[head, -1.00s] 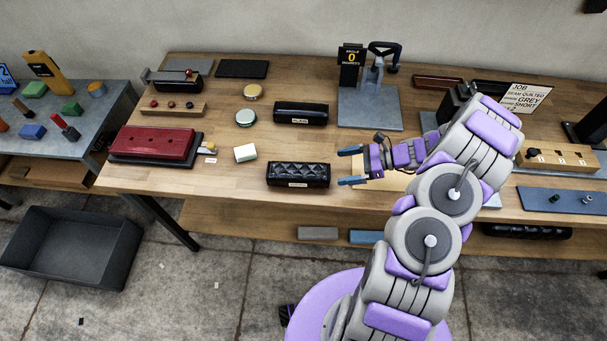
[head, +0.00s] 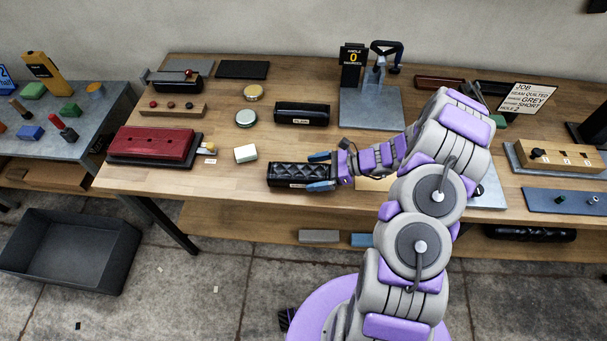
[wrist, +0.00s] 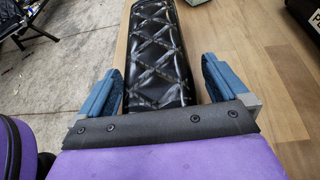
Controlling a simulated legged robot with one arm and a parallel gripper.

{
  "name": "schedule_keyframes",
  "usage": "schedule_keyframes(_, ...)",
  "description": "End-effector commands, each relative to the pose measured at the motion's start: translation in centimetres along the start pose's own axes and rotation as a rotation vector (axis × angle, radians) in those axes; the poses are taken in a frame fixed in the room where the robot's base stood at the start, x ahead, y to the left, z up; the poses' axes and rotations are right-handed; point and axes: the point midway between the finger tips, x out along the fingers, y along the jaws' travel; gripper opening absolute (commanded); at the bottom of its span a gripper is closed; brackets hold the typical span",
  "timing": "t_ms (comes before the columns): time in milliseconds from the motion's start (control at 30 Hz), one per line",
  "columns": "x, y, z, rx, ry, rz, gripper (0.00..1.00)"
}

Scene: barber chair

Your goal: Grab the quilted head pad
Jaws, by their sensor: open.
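The quilted head pad (head: 289,174) is a black, glossy roll with diamond stitching, lying on the wooden bench near its front edge. It also shows in the wrist view (wrist: 158,52), running away from me between the fingers. My gripper (head: 319,171) is open with blue fingers at the pad's right end. In the wrist view my gripper (wrist: 158,85) has one finger on each side of the pad's near end, with a gap clearer on the right side. The pad's label is partly hidden by a finger in the head view.
A plain black pad (head: 302,113) lies behind the quilted one. A white block (head: 245,153) and a red pad on a dark base (head: 155,144) are to the left. A clamp stand (head: 372,100) is behind. Bare wood lies between them.

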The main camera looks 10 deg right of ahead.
Motion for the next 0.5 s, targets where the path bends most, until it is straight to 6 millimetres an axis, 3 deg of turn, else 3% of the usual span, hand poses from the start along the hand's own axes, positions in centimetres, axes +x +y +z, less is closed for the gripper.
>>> schedule_keyframes(67, 0.10, 0.05, 0.09, -0.001, 0.000, 0.001, 0.96)
schedule_keyframes(500, -0.79, -0.21, -0.51, 0.005, -0.009, 0.002, 0.54)
